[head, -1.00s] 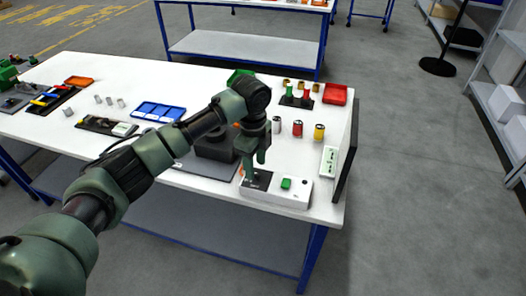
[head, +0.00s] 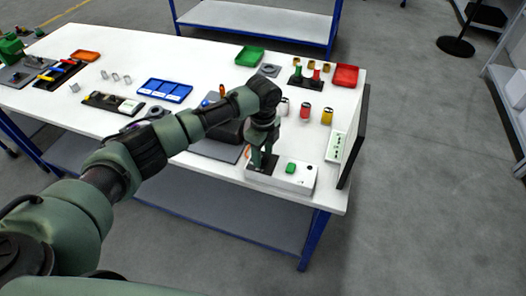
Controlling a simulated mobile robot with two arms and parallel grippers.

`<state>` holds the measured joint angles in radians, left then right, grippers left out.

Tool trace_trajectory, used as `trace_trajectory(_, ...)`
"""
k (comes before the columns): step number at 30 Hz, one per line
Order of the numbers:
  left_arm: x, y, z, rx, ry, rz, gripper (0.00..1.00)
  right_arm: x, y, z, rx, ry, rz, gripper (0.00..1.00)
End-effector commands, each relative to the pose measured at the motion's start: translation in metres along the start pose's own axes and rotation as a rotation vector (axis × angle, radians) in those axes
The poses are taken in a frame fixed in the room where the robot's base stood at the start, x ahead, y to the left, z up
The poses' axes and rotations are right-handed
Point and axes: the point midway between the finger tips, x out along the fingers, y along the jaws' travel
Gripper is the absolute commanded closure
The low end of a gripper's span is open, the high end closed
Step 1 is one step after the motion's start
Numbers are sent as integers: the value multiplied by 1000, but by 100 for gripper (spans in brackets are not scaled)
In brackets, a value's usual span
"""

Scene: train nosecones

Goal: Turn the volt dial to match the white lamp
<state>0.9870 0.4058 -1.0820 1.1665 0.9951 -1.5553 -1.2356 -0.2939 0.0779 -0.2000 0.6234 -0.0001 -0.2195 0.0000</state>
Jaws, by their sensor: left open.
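A white control box (head: 300,182) sits at the front right of the table, with a green button (head: 291,168) and a black plate (head: 255,170) on its top. My left gripper (head: 262,164) points down over the black plate, its fingers apart, at the box's left end. The volt dial cannot be made out; the fingers cover much of that plate. I cannot tell whether the fingers touch anything. No white lamp can be told apart at this size; a small dark round spot (head: 309,168) shows on the box's right end. My right gripper is not in view.
A blue tray (head: 165,91), green tray (head: 249,56) and red tray (head: 345,76) lie farther back.

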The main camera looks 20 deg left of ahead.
Motion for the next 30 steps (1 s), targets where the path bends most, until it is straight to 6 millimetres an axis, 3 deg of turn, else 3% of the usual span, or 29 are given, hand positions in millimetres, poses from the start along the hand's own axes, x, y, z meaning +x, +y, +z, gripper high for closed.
trace_trajectory(4, 0, 0, 0, 0, 0, 0, 53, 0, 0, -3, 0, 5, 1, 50)
trace_trajectory(5, 0, 0, 0, 0, 0, 0, 59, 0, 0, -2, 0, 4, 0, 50)
trace_trajectory(9, 0, 0, 0, 0, 0, 0, 98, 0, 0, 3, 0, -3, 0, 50)
trace_trajectory(10, 0, 0, 0, 0, 0, 0, 100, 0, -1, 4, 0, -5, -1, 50)
trace_trajectory(20, -2, 0, 0, -33, 1, 0, 100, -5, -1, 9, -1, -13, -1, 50)
trace_trajectory(30, -4, 0, -1, -245, 2, 3, 100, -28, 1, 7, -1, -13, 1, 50)
